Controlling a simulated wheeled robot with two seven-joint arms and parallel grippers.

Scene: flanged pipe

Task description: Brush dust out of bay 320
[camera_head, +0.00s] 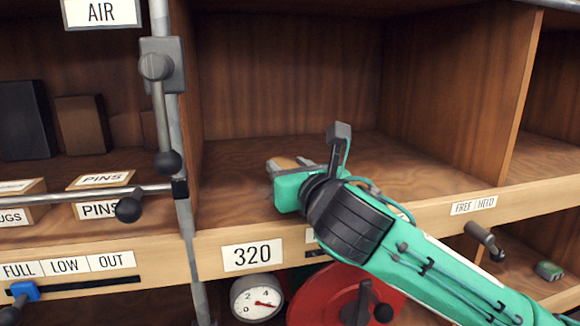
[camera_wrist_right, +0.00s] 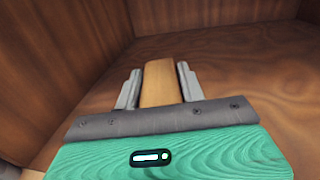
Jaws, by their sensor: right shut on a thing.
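Bay 320 (camera_head: 290,80) is an open wooden compartment with its "320" label (camera_head: 252,255) on the front lip. My right gripper (camera_head: 288,164) reaches into the bay from the lower right, low over the bay floor (camera_head: 225,180). It is shut on a tan wooden piece, which looks like the brush's handle; the handle (camera_wrist_right: 160,84) stands between the two grey fingers in the right wrist view. No bristles show; the far end of the piece is hidden. I cannot make out dust on the visible floor. My left gripper is not in view.
A grey post (camera_head: 172,110) with a lever (camera_head: 160,110) and a horizontal rail (camera_head: 90,194) stands at the bay's left. Below the lip are a gauge (camera_head: 257,299) and a red disc (camera_head: 330,290). A knobbed lever (camera_head: 486,240) juts out at right. The bay's back is clear.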

